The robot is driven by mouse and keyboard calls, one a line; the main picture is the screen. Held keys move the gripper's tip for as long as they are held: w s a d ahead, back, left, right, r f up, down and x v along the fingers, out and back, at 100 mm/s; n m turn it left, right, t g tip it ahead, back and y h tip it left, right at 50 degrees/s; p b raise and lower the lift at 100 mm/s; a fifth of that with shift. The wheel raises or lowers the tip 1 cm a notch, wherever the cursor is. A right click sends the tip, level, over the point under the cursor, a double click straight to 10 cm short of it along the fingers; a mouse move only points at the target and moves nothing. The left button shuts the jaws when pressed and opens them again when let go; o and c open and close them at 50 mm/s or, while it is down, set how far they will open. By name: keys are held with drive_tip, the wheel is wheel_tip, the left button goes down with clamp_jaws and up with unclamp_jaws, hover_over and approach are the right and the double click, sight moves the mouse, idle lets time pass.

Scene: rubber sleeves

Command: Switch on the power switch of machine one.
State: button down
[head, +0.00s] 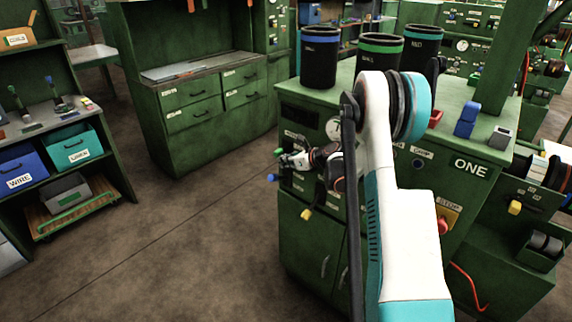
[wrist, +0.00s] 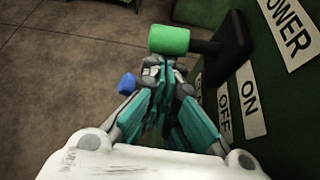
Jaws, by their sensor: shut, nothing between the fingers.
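Machine one is a green cabinet (head: 470,190) marked ONE, partly hidden behind my arm. In the wrist view, its power switch (wrist: 170,40) is a lever with a green grip on a black stem and mount, beside labels reading POWER, ON and OFF. The lever sticks out from the panel near the ON label (wrist: 249,98). In the head view the green grip (head: 281,158) is small beside my gripper (head: 294,161). My gripper (wrist: 165,70) is shut and empty, its tips just under the green grip in the wrist view. I cannot tell whether they touch.
A blue knob (wrist: 127,82) lies left of my fingertips; a yellow knob (head: 306,214) sits lower on the front. Black canisters (head: 320,58) stand on the machine top. A red stop button (head: 442,226) is right of my arm. The floor (head: 200,220) at left is clear.

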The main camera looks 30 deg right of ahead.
drive_tip(key=shift+s+a+r, duration=0.1)
drive_tip(key=shift+a+r, duration=0.15)
drive_tip(key=shift+r, duration=0.4)
drive_tip(key=shift+w+d+r+p, duration=0.1)
drive_tip(key=shift+w+r+p, duration=0.15)
drive_tip(key=shift+r+p, duration=0.35)
drive_tip(key=shift+r, duration=0.25)
drive_tip(key=s+d, duration=0.5)
drive_tip(key=s, duration=0.9)
drive_tip(key=shift+d+r, duration=0.15)
